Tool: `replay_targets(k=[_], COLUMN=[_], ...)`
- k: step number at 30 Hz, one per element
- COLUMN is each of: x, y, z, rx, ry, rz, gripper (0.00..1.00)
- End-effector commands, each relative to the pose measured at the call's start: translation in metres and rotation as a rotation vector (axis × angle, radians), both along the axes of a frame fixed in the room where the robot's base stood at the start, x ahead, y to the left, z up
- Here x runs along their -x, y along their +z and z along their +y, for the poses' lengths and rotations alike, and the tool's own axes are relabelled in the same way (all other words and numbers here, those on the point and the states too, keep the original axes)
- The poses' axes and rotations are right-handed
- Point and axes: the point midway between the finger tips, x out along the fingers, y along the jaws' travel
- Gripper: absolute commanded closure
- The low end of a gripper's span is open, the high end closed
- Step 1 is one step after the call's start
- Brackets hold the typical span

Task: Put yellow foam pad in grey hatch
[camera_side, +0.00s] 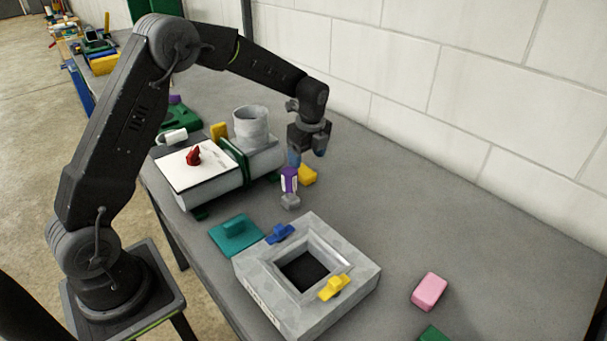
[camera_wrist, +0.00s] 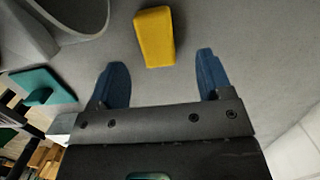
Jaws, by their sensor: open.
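The yellow foam pad (camera_side: 307,175) lies on the grey table, beyond a small purple-and-white bottle in the side view. In the wrist view the pad (camera_wrist: 154,37) lies ahead of and between my two blue fingertips. My gripper (camera_side: 307,157) is open and empty, pointing down close to the pad; it also shows in the wrist view (camera_wrist: 161,75). The fingers do not touch the pad in the wrist view. The grey hatch (camera_side: 256,286) is a square duct box with a dark square opening on top, nearer the side camera.
The purple-and-white bottle (camera_side: 289,180) stands between the pad and the hatch. A grey duct with a round collar (camera_side: 252,127) stands left of the gripper. A teal float (camera_side: 236,236) and a pink block (camera_side: 429,291) flank the hatch. The table's right side is mostly clear beside the wall.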

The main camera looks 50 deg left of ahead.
Motion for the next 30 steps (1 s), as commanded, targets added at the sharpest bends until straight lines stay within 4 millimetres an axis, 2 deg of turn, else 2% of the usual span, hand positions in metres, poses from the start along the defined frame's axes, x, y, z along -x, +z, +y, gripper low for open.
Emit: replay_targets(k=[12,21,30], x=[0.004,0.004,0.004], y=[-0.049,-0.053,-0.052], z=[0.008,0.008,0.008], rx=[0.001,0.000,0.000], ry=[0.001,0.001,0.001], rz=[0.003,0.001,0.001], gripper=[0.28,0.29,0.57])
